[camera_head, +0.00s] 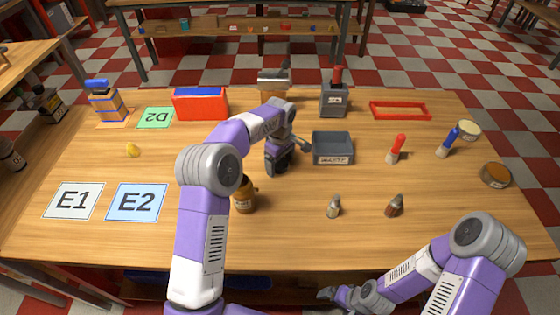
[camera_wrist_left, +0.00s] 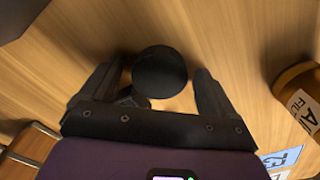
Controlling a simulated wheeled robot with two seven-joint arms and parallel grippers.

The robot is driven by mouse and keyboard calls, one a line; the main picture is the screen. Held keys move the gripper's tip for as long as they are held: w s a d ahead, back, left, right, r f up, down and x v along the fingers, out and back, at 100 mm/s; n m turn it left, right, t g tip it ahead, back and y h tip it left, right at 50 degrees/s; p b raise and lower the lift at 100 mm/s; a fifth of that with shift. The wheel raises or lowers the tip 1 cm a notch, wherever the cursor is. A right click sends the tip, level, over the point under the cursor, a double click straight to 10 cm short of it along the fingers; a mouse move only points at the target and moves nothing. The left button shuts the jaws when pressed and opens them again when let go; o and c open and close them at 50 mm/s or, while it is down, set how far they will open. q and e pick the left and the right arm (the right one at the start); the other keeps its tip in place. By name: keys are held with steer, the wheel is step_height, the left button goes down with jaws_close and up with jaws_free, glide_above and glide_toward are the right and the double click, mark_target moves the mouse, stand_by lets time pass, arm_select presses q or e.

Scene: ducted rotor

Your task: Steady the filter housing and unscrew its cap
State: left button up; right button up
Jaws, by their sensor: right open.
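A round black top, which looks like the cap (camera_wrist_left: 160,72) of the filter housing, lies between my left gripper's fingers in the left wrist view. My right gripper (camera_head: 338,294) is open and empty, off the table's front edge.
An amber jar (camera_head: 245,196) stands close to my left gripper; it also shows in the left wrist view (camera_wrist_left: 299,92). A grey bin (camera_head: 333,160) stands just right. Two small bottles, one pale (camera_head: 334,207) and one brown (camera_head: 395,206), stand in front. The table's front right is clear.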

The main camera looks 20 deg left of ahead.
mark_target(280, 163)
arm_select(q)
step_height(280, 163, up, 8)
steer(key=p, duration=0.3)
steer(key=shift+f, duration=0.1)
stand_by(0.4)
